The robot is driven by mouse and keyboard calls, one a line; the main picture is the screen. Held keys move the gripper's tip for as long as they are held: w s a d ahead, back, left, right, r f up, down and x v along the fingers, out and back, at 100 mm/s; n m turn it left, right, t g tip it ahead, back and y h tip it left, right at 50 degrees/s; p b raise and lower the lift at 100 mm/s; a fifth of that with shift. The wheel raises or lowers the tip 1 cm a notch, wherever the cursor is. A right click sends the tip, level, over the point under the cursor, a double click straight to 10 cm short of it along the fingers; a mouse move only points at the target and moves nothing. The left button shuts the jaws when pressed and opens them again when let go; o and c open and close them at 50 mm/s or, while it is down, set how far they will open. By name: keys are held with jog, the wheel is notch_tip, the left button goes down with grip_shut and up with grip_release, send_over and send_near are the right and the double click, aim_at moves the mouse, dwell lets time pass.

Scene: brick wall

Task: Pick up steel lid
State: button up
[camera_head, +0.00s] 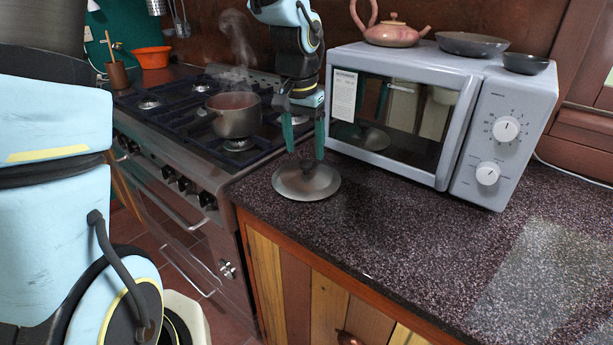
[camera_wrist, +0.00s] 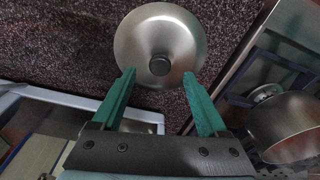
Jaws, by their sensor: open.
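The steel lid (camera_head: 306,186) lies flat on the dark speckled counter, between the stove and the microwave. It is round and shiny with a dark knob on top. In the wrist view the lid (camera_wrist: 140,40) fills the upper middle, and its dark knob (camera_wrist: 160,65) lies just beyond and between the fingertips. My gripper (camera_head: 305,150) is above the lid with its green fingers pointing down. In the wrist view the gripper (camera_wrist: 157,74) is open, with the fingers well apart and nothing between them but the view of the lid.
A steaming pot (camera_head: 235,118) stands on the stove (camera_head: 180,150) to the left. The microwave (camera_head: 440,110) stands close on the right, with a teapot (camera_head: 393,33) and dark bowls (camera_head: 472,44) on top. The counter (camera_head: 400,245) in front is clear.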

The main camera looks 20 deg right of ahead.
aim_at(306, 163)
jog(key=shift+w+d+f+p, duration=0.15)
jog(key=shift+f+p, duration=0.1)
jog(key=shift+f, duration=0.9)
jog(key=shift+w+d+f+p, duration=0.15)
jog(key=shift+f+p, duration=0.1)
jog(key=shift+f, duration=0.85)
grip_shut()
